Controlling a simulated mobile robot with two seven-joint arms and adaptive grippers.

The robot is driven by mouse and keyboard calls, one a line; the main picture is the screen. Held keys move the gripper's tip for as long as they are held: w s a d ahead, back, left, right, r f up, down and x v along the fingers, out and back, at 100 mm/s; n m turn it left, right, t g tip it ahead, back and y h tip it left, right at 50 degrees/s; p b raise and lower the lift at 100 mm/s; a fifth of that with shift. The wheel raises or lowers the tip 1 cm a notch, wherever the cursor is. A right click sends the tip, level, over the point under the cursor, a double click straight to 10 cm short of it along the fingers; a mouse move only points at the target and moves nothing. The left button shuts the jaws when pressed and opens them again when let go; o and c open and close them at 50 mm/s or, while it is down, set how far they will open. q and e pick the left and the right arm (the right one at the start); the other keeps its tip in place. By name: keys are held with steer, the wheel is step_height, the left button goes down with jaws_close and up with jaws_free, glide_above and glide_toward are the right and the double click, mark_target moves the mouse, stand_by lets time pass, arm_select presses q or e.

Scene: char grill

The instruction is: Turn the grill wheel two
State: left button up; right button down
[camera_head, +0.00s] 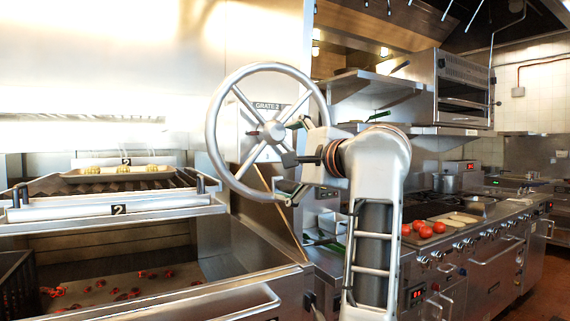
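The grill wheel (213,124) is a large grey metal ring with several spokes and a round hub (275,130). It stands upright in the middle of the camera_head view, by a panel with a "GRATE 2" label (267,106). A small reddish knob shows on a left spoke. My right gripper (287,172) is at the wheel's lower right side, pointing left, with its fingers apart. It overlaps the rim there and hides part of it. I cannot tell whether the fingers touch the rim. My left gripper is out of view.
Left of the wheel is grate 2 (130,208), bearing a tray (72,178) with food, above a bed with glowing coals (120,296). On the right, a stove counter holds tomatoes (425,231) and a pot (446,183). A salamander-like oven (463,85) hangs above.

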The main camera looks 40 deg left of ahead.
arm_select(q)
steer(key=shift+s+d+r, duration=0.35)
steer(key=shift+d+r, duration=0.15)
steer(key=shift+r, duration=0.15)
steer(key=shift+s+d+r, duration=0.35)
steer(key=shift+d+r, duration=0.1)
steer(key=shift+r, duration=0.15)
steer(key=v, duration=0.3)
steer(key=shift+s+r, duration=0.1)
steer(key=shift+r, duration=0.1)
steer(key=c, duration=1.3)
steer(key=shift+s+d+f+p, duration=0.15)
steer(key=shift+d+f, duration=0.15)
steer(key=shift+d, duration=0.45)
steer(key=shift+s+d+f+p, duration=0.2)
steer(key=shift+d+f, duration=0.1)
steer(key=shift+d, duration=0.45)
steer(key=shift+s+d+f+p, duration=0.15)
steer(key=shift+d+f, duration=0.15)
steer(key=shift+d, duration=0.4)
arm_select(e)
steer(key=shift+w+d+r, duration=0.1)
steer(key=shift+w+r, duration=0.1)
steer(key=shift+r, duration=0.45)
steer(key=shift+w+d+r, duration=0.1)
steer(key=shift+w+r, duration=0.1)
steer(key=shift+r, duration=0.45)
